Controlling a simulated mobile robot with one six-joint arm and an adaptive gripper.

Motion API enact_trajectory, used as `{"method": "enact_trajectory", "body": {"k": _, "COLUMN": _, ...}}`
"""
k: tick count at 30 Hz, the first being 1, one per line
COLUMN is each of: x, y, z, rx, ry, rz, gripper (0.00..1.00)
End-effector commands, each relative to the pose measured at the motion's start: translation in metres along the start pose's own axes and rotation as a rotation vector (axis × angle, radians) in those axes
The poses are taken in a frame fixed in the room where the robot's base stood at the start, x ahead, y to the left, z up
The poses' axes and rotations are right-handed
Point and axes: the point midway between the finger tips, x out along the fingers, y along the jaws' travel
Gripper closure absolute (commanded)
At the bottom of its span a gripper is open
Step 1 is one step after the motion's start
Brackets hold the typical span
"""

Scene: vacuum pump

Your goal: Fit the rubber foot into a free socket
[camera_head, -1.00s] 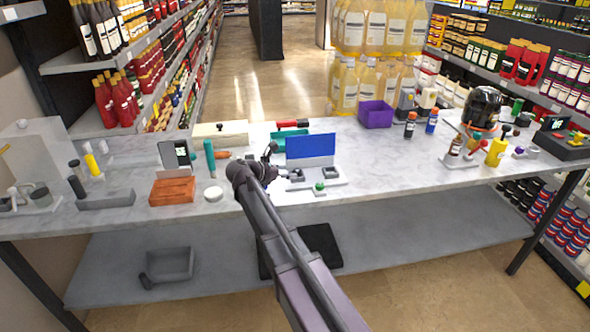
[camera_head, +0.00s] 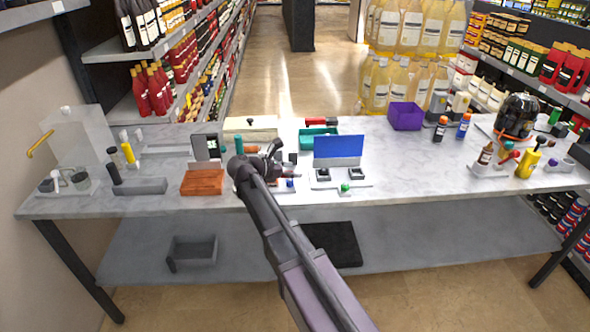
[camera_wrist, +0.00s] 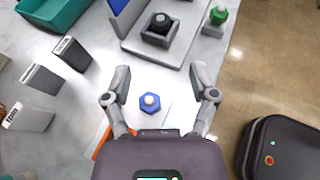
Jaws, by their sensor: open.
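A light fixture board (camera_head: 335,183) with an upright blue panel (camera_head: 337,150) stands near the table's front. It carries two grey square sockets (camera_head: 323,175). In the wrist view, the visible grey socket (camera_wrist: 147,43) holds a black rounded piece (camera_wrist: 160,22). I cannot tell whether this is the rubber foot, nor whether the other socket is free. A blue hexagonal piece with a pale round top (camera_wrist: 150,102) lies on a white pad, and shows small in the head view (camera_head: 290,184). My gripper (camera_wrist: 160,88) is open and empty, its fingers either side of the blue piece in the picture.
A green knob (camera_head: 345,188) is at the board's front edge. A teal tray (camera_head: 318,137) lies behind, and a reddish-brown block (camera_head: 203,182) left. Several small grey boxes (camera_wrist: 71,53) stand left of my gripper in the wrist view. Clear marble lies right of the board.

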Motion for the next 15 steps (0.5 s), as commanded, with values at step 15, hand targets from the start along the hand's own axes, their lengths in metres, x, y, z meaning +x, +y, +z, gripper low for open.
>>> {"method": "enact_trajectory", "body": {"k": 15, "x": 0.008, "y": -0.012, "z": -0.003, "rx": 0.053, "ry": 0.035, "rz": -0.014, "gripper": 0.25}}
